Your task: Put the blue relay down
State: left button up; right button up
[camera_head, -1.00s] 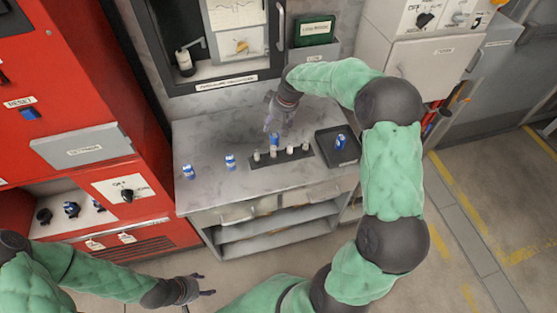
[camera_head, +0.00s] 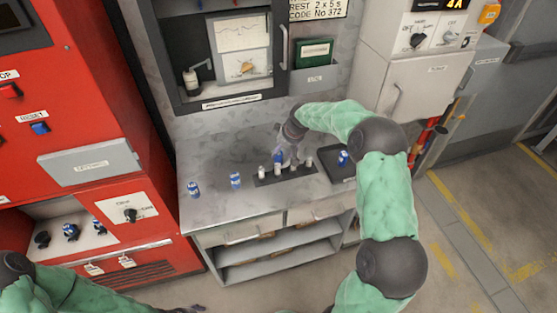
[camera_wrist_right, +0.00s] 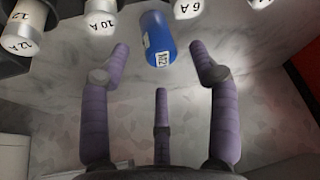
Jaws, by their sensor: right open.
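A blue relay (camera_head: 277,157) stands in line with the white fuses of the dark rack (camera_head: 262,182) on the grey bench; its seating is hidden. In the right wrist view the blue relay (camera_wrist_right: 157,38) has a white label and lies between the 10 A and 6 A fuses. My left gripper (camera_head: 186,309) shows only as a dark sliver at the bottom edge.
Two more blue-and-white parts, one far left (camera_head: 193,189) and one nearer the rack (camera_head: 235,181), stand on the bench (camera_head: 215,205). A blue part (camera_head: 343,158) stands in a black tray (camera_head: 340,175) at the right. A red cabinet (camera_head: 75,120) borders the left side.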

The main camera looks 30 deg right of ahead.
aim_at(279, 153)
jog(key=b+x, duration=0.1)
jog(key=x, duration=0.3)
jog(key=shift+w+f, duration=0.15)
jog(key=shift+w, duration=0.05)
jog(key=shift+a, duration=0.1)
grip_shut()
jog(key=shift+r, duration=0.7)
notch_tip(279, 153, up, 2)
jog(key=shift+r+p, duration=0.15)
jog(key=shift+p, duration=0.55)
jog(key=s+a+r+p, duration=0.3)
jog(key=s+r, duration=0.6)
jog(key=s, duration=0.4)
jog(key=shift+s+a+r, duration=0.25)
jog(key=shift+a, duration=0.25)
